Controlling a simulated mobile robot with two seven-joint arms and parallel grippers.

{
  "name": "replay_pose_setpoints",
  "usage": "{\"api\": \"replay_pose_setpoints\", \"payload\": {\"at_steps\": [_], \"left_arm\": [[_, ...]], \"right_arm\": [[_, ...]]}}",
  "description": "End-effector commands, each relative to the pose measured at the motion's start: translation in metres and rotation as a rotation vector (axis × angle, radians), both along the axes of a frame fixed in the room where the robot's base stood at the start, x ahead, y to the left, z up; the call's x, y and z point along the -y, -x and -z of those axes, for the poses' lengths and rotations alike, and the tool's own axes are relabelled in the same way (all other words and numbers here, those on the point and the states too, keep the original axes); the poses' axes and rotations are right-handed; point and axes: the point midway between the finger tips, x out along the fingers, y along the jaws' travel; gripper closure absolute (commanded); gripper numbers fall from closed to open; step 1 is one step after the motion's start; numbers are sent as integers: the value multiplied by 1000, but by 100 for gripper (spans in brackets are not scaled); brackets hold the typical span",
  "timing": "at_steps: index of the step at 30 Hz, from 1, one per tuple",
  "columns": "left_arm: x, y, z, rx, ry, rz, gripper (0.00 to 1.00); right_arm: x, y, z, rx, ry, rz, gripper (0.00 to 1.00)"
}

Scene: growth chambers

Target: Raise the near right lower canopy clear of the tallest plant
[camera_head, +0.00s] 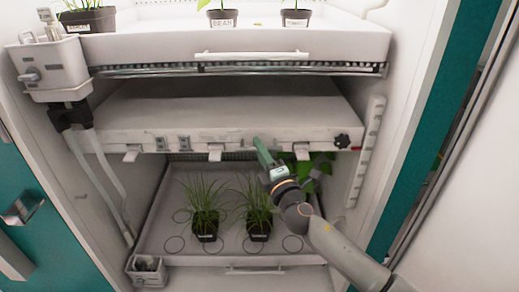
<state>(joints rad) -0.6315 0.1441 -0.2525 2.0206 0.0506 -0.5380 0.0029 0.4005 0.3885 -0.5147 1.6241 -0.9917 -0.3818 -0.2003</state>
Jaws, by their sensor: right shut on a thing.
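The lower canopy (220,134) is a wide white panel across the chamber, above the lower tray. It looks roughly level. A dark knob (342,141) is at its right front end, and pale tabs (215,152) hang under its front edge. My right gripper (259,143) comes up from the lower right and is shut at the canopy's front edge, right of the middle tab. A broad-leaved plant (321,167) stands at the back right, its top close under the canopy and partly hidden by my gripper. Two grassy plants (204,196) (259,204) are shorter. My left gripper is out of view.
The lower tray (165,232) has ring marks and a front handle. An upper tray (250,45) with potted seedlings is above the canopy, with a gap between. A slotted white rail (366,150) is on the right wall. A box with hoses (50,68) is at left.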

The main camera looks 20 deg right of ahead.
Motion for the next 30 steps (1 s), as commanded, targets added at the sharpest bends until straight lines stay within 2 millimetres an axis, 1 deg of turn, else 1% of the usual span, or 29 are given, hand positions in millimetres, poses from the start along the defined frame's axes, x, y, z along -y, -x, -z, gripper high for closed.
{"api": "replay_pose_setpoints", "payload": {"at_steps": [25, 28, 30], "left_arm": [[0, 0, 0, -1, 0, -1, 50], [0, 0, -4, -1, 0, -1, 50], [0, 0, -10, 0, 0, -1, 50]], "right_arm": [[0, 0, 0, -1, 1, 1, 100], [0, 0, -5, 0, 0, 1, 100], [0, 0, -12, 1, 0, 1, 100]]}}
